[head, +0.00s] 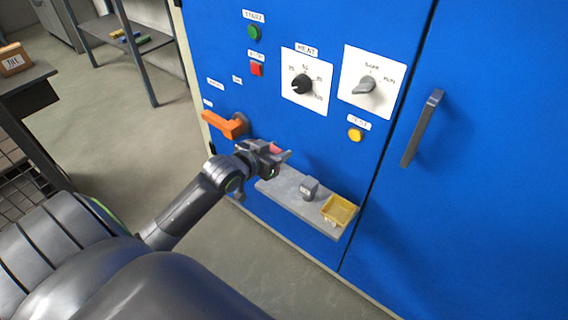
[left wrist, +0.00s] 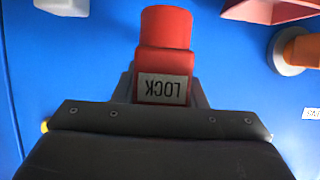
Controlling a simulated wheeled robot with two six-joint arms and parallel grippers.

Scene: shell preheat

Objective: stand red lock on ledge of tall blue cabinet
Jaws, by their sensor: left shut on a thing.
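The red lock (left wrist: 166,52) is in my left gripper (left wrist: 164,95), its LOCK label upside down in the left wrist view. In the head view only a small red part of the lock (head: 276,148) shows beside my left gripper (head: 275,158), which is shut on it. The tall blue cabinet (head: 330,135) fills the right of the head view. Its grey ledge (head: 283,192) sticks out low on the front. My left gripper is at the ledge's left end, seemingly above it; the exact gap is unclear. My right gripper is not in view.
A grey block (head: 309,188) and a yellow tray (head: 339,210) stand on the ledge's right part. An orange handle (head: 223,124) juts from the cabinet just left of my gripper. Knobs and buttons sit above. A dark table (head: 27,82) stands at the left.

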